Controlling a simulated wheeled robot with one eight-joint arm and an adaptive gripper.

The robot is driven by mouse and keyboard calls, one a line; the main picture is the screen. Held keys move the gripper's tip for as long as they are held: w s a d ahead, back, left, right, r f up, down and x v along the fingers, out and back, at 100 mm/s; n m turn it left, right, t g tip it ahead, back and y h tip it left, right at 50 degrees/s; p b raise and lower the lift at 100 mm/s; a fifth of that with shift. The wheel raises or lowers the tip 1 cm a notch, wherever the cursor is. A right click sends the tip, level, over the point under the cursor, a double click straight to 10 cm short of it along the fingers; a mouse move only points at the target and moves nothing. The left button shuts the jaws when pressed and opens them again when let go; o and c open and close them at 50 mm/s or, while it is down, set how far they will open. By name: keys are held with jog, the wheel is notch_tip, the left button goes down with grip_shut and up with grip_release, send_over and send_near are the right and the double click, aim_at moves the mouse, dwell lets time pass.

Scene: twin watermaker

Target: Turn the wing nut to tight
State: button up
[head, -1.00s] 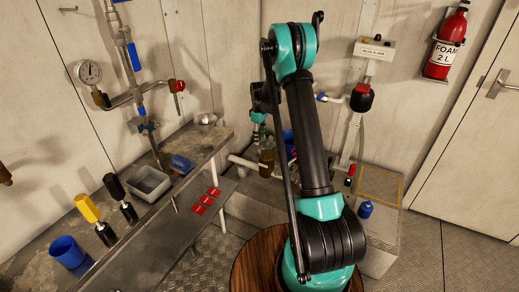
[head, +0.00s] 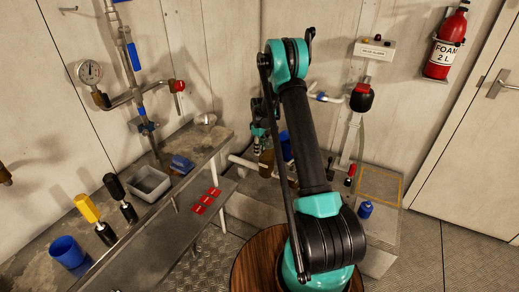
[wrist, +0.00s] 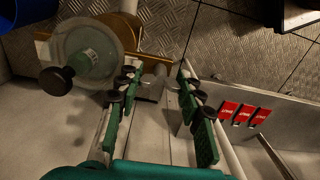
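My gripper (wrist: 158,75) is open in the wrist view, its two green fingers apart with black pads. Between and beyond the fingertips is a grey metal fitting (wrist: 150,90) on a pipe; I see no contact. I cannot clearly make out a wing nut in either view. Left of the fingers is a round greyish-green disc-shaped body (wrist: 88,52) with a dark knob (wrist: 57,80) at its lower left. In the head view my gripper (head: 259,135) is small, partly behind my arm, just above an amber-brown vessel (head: 266,160).
The bench (head: 150,205) holds a grey tray (head: 149,183), a blue cup (head: 67,252) and two screwdriver-like tools. A small blue bottle (head: 366,209) stands at right.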

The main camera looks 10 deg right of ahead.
jog(key=c, duration=0.4)
jog(key=shift+m, duration=0.3)
jog(key=shift+c, duration=0.2)
jog(key=m, duration=0.3)
jog(key=shift+m, duration=0.3)
jog(key=m, duration=0.3)
jog(key=shift+m, duration=0.4)
jog(key=m, duration=0.5)
jog(key=shift+m, duration=2.4)
jog(key=o, duration=0.9)
